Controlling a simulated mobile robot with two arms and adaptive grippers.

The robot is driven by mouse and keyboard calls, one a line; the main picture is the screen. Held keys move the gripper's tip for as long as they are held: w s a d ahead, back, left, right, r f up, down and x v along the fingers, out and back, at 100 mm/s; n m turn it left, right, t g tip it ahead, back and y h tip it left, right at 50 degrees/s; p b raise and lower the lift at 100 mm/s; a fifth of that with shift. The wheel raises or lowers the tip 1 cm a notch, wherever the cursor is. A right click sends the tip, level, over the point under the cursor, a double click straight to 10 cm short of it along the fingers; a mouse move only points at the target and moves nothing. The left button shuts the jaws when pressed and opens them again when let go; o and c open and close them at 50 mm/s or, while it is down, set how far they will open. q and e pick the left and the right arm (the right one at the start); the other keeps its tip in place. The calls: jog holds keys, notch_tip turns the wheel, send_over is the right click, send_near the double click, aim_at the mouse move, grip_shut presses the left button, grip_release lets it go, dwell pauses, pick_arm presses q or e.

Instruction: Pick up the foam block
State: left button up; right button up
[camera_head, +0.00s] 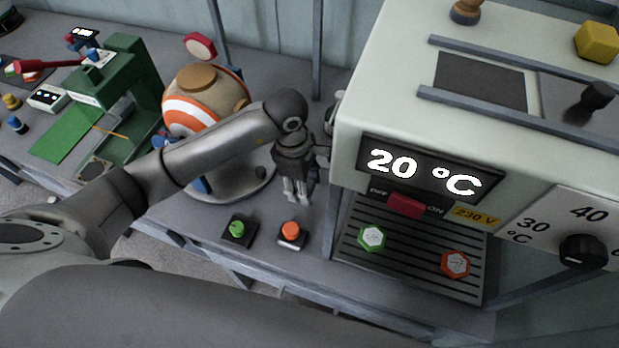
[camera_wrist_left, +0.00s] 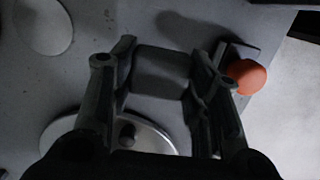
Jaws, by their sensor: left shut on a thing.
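The foam block (camera_wrist_left: 160,72) is a dark grey block in the left wrist view. It sits between the two fingers of my left gripper (camera_wrist_left: 165,88), which is shut on it. In the head view my left gripper (camera_head: 297,192) points down over the bench, behind the orange button and left of the white machine. The block cannot be made out clearly there. My right gripper is not in view.
A green button (camera_head: 238,231) and an orange button (camera_head: 290,231) stand near the bench's front edge. The white machine (camera_head: 345,130) reads 20 °C, close right of my gripper. A striped ball (camera_head: 200,105) and a green press (camera_head: 130,80) stand left.

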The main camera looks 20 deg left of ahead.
pick_arm(q)
jog(key=s+a+r+p, duration=0.2)
jog(key=s+r, duration=0.5)
jog(key=s, duration=0.4)
jog(key=shift+a+p, duration=0.4)
jog(key=shift+a, duration=0.4)
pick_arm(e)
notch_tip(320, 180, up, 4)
pick_arm(q)
jog(key=shift+r, duration=0.1)
